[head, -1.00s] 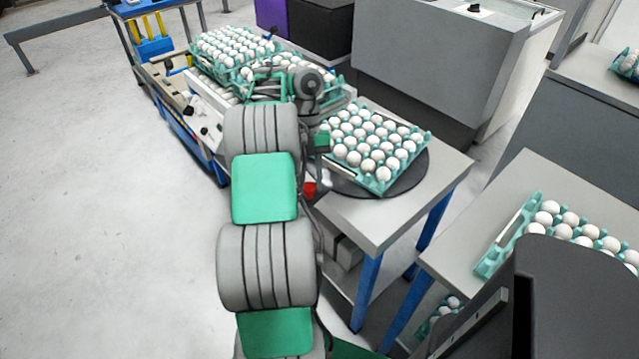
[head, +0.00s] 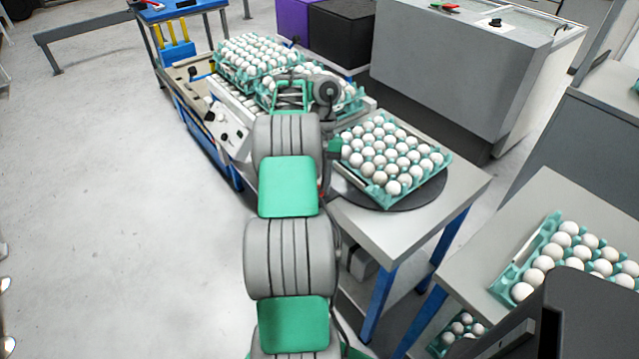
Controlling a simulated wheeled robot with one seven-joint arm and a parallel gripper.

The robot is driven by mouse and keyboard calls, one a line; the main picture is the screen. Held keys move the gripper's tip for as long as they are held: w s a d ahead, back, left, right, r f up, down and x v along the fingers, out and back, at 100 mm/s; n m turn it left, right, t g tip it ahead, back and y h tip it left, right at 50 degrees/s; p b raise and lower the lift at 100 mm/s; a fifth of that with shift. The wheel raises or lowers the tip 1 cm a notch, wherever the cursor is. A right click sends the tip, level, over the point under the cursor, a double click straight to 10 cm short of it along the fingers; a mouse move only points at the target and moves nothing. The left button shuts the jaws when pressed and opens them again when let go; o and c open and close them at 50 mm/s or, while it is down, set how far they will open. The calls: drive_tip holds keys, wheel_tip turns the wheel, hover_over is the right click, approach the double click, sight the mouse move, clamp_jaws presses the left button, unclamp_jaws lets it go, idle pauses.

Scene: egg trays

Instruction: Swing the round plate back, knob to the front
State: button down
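The round plate (head: 413,201) is a dark disc on the grey table. A teal tray of white eggs (head: 388,193) lies on it and covers most of it. The plate's left side is partly behind my arm, and I see no knob on the part that shows. My gripper (head: 291,96) is at the far end of my arm, left of and beyond the plate, close to other egg trays. It is small and partly hidden by the wrist, so its fingers cannot be made out.
Stacked egg trays (head: 250,60) stand on the conveyor machine at the back left. A grey cabinet (head: 440,80) stands behind the table (head: 385,234). Another table with an egg tray (head: 508,283) is at the right. The floor at the left is clear.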

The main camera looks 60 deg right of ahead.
drive_tip(key=c, duration=1.4)
unclamp_jaws()
drive_tip(key=shift+w+r, duration=0.15)
drive_tip(key=shift+w, duration=0.05)
drive_tip(key=shift+c, duration=0.2)
drive_tip(key=o, duration=0.3)
drive_tip(key=shift+w+d, duration=0.1)
drive_tip(key=shift+w, duration=0.05)
drive_tip(key=shift+o, duration=0.6)
drive_tip(key=s+p+v, duration=0.1)
drive_tip(key=p+v, duration=0.6)
drive_tip(key=shift+w+r, duration=0.25)
drive_tip(key=shift+w, duration=0.15)
drive_tip(key=shift+d, duration=0.15)
